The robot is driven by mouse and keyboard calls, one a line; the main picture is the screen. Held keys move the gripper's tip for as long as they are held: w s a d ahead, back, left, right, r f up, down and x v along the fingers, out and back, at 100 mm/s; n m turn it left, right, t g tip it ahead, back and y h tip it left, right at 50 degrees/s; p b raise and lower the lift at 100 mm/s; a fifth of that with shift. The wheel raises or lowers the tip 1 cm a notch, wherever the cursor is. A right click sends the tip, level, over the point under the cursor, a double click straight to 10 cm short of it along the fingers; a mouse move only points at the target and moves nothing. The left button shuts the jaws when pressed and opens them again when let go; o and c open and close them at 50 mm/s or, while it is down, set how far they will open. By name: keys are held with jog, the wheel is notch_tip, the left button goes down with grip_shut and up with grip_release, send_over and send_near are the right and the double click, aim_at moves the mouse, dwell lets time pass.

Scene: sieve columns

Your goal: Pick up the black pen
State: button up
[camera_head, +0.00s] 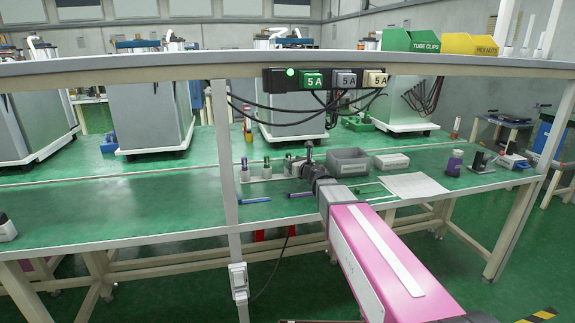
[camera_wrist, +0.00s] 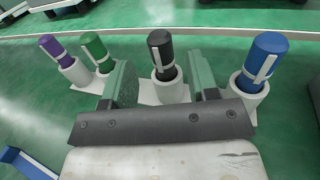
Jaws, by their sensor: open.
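The black pen (camera_wrist: 161,52) stands upright, cap up, in a white round holder (camera_wrist: 171,90) in the wrist view. My gripper (camera_wrist: 162,70) is open, with one green-grey finger on each side of the black pen as seen from the wrist. The fingers look apart from the pen; how far the pen reaches in between them is hard to tell. In the head view my gripper (camera_head: 303,166) is at the row of holders on the green bench, and partly hides it.
A purple pen (camera_wrist: 55,50) and a green pen (camera_wrist: 94,48) stand in holders to the left. A blue pen (camera_wrist: 262,60) stands close to the right finger. Loose pens lie on the bench, with a grey bin (camera_head: 349,162) to the right. A shelf (camera_head: 150,75) spans above.

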jog(key=shift+f+x, duration=0.15)
jog(key=shift+x, duration=1.35)
jog(key=shift+f+x, duration=0.15)
jog(key=shift+x, duration=1.35)
jog(key=shift+d, duration=0.1)
grip_shut()
